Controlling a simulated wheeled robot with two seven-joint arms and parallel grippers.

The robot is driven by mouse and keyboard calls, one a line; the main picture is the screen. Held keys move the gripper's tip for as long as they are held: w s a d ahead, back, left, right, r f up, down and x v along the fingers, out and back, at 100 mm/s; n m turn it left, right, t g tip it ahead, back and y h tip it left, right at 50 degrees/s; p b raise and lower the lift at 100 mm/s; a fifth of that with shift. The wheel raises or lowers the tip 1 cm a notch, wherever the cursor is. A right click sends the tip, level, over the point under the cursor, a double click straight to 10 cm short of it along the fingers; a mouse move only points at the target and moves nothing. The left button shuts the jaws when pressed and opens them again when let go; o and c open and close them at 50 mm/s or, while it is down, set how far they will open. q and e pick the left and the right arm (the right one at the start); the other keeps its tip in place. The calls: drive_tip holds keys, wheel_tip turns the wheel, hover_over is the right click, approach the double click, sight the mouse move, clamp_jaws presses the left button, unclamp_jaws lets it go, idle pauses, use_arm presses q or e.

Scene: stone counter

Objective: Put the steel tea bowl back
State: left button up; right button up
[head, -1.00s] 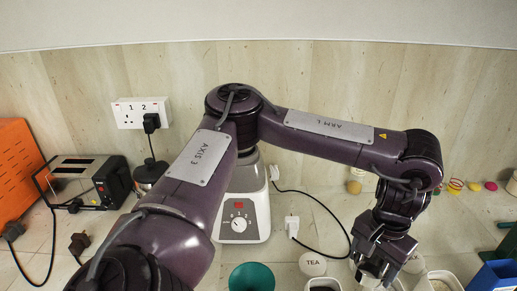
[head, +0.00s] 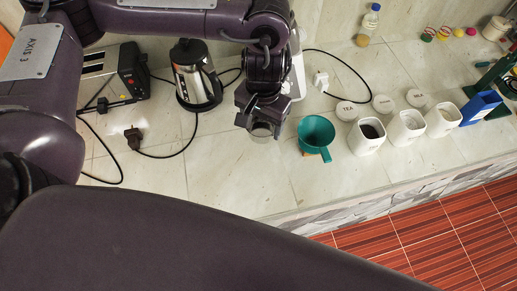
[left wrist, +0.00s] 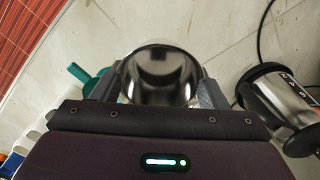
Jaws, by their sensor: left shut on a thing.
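My left gripper (head: 262,118) hangs over the counter between the steel kettle and the teal funnel-like vessel. It is shut on the steel tea bowl (head: 262,132), which shows just below the fingers. In the left wrist view the shiny round bowl (left wrist: 160,75) sits between the two fingers, its wide mouth facing the camera. The gripper hides part of the bowl in the head view, and I cannot tell whether the bowl touches the counter. My right gripper is not in view.
A teal vessel (head: 316,136) stands just right of the gripper; the steel kettle (head: 193,80) is to the left. White canisters (head: 366,137) with loose lids (head: 347,111) nearby line the right. A toaster (head: 112,76) and black plug (head: 133,138) lie left. Counter front of the bowl is clear.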

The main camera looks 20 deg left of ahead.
use_arm(q)
drive_tip(key=shift+s+d+r+p, duration=0.4)
drive_tip(key=shift+s+r+p, duration=0.05)
drive_tip(key=shift+s+r, duration=0.2)
drive_tip(key=shift+s+d+f, duration=0.1)
drive_tip(key=shift+s+d, duration=0.1)
drive_tip(key=shift+d, duration=0.05)
drive_tip(key=f+b, duration=0.1)
drive_tip(key=f, duration=0.4)
drive_tip(key=f+b, duration=0.1)
drive_tip(key=f, duration=0.5)
drive_tip(key=f+b, duration=0.1)
drive_tip(key=f, duration=0.4)
drive_tip(key=shift+w+d+f, duration=0.15)
drive_tip(key=shift+d+f, duration=0.15)
drive_tip(key=shift+d, duration=0.05)
wheel_tip(320, 180, down, 4)
drive_tip(key=shift+a+r+b, duration=0.1)
drive_tip(key=shift+b, duration=1.1)
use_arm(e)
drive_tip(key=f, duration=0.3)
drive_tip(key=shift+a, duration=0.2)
use_arm(q)
drive_tip(key=o, duration=1)
drive_tip(key=shift+o, duration=0.2)
